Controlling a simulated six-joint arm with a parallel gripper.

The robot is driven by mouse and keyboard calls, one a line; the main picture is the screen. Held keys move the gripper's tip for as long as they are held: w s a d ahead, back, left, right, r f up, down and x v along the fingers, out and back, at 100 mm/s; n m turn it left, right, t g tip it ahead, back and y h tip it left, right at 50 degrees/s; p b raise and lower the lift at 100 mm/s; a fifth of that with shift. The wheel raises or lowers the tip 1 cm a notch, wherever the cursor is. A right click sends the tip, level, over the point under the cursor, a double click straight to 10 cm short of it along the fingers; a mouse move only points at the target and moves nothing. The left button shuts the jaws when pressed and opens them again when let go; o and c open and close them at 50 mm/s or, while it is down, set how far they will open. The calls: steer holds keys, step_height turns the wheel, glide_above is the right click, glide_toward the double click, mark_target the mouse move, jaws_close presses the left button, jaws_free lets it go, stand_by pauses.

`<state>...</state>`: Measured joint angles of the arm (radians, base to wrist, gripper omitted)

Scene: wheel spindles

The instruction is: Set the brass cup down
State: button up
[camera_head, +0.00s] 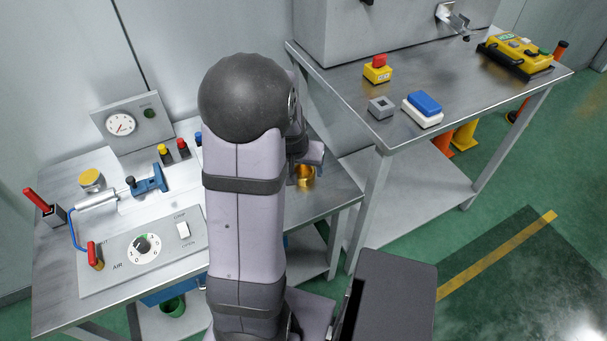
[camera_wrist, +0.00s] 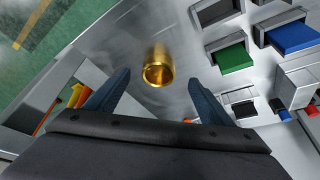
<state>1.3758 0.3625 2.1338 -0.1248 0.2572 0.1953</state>
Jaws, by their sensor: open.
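The brass cup (camera_wrist: 158,68) shows in the wrist view on the grey metal bench top, its open mouth facing my camera. My gripper (camera_wrist: 160,82) is open, with one dark finger on each side of the cup in the picture and a visible gap to it on both sides. In the head view the cup (camera_head: 304,179) is a small gold shape on the right part of the left bench, just below my gripper. There my arm hides most of the gripper and the bench around it.
On the left bench (camera_head: 55,290) stand a gauge panel (camera_head: 121,124), a control panel with a dial (camera_head: 190,254) and a blue clamp (camera_head: 151,181). The wrist view shows a green block (camera_wrist: 232,57) and a blue block (camera_wrist: 293,38) right of the cup. A higher bench (camera_head: 345,85) stands right.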

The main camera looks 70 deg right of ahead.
mark_target(304, 175)
steer(key=shift+x, duration=0.8)
steer(key=shift+d, duration=0.1)
steer(key=shift+d+p+x, duration=0.15)
steer(key=shift+x, duration=1.15)
steer(key=shift+d+p+x, duration=0.15)
steer(key=shift+x, duration=1.1)
steer(key=shift+r, duration=0.15)
steer(key=c, duration=1.4)
steer(key=shift+c, duration=0.2)
steer(key=shift+r, duration=0.1)
step_height(304, 175, up, 10)
